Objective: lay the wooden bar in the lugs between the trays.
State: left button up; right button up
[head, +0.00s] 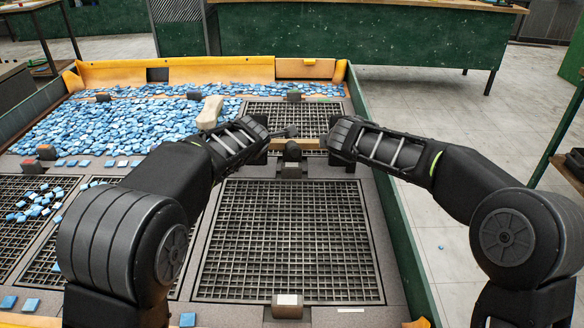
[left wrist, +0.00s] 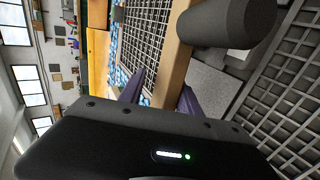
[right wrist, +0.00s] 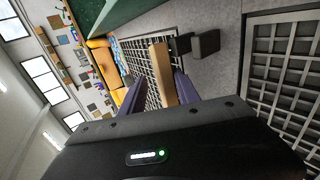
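In the left wrist view, the bar (left wrist: 173,75) passes between spread fingers (left wrist: 162,85). In the right wrist view, the bar (right wrist: 162,75) is also between the fingers (right wrist: 159,85), with a gap on one side.
Blue mosaic tiles (head: 130,125) fill the bed at the left. A pale handled object (head: 209,112) stands by my left arm. A grey block (head: 287,305) is at the near tray's front edge. A green side wall (head: 400,225) bounds the right. The near tray is clear.

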pick_arm(q)
jog(key=o, duration=0.7)
jog(key=shift+v, duration=6)
pick_arm(e)
jog(key=shift+o, duration=0.2)
jog(key=o, duration=0.7)
jog(key=shift+o, duration=0.2)
jog(key=shift+r, duration=0.1)
jog(key=v, duration=1.2)
pick_arm(q)
jog(key=shift+r, duration=0.1)
